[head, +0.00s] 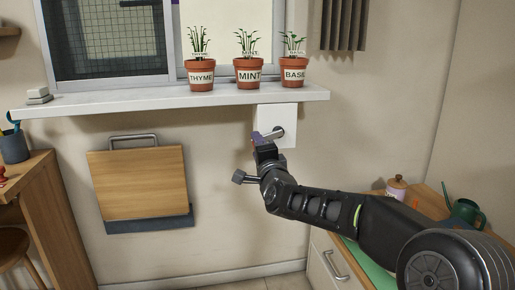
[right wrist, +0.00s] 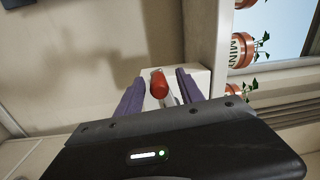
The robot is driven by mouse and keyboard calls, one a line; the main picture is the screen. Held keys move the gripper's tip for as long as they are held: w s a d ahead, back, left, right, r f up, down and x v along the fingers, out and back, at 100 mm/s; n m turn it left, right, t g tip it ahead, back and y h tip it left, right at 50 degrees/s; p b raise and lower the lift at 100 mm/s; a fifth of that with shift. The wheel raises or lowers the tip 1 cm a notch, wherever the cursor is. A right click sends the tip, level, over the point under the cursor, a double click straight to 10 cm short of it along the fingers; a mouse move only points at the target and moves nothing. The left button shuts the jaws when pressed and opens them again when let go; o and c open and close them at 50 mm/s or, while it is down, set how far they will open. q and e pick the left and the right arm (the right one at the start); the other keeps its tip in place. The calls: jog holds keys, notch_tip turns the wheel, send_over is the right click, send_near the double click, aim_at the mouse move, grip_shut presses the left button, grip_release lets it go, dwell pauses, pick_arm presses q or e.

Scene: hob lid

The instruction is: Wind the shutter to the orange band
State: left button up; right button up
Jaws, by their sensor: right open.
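A white crank box (head: 286,113) is on the wall under the window sill, with a round dark hub and a short crank arm. My right gripper (head: 266,138) is at the crank. In the right wrist view, the crank's red knob (right wrist: 159,82) lies between the purple fingers of my right gripper (right wrist: 160,88). The fingers are open, with visible gaps on both sides of the knob. The white box (right wrist: 202,79) shows behind. I see no orange band, and I cannot tell which part of the window is the shutter. My left gripper is not in view.
Thyme (head: 201,75), mint (head: 248,73) and basil (head: 294,72) pots stand on the sill (head: 130,104) just above the crank box. A wooden board (head: 140,184) hangs on the wall to the left. A counter with a green watering can (head: 465,213) is at the right.

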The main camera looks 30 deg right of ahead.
jog(key=shift+s, duration=0.1)
jog(key=p+v, duration=0.1)
jog(key=v, duration=0.6)
jog(key=shift+s+a, duration=0.15)
jog(key=shift+s, duration=0.2)
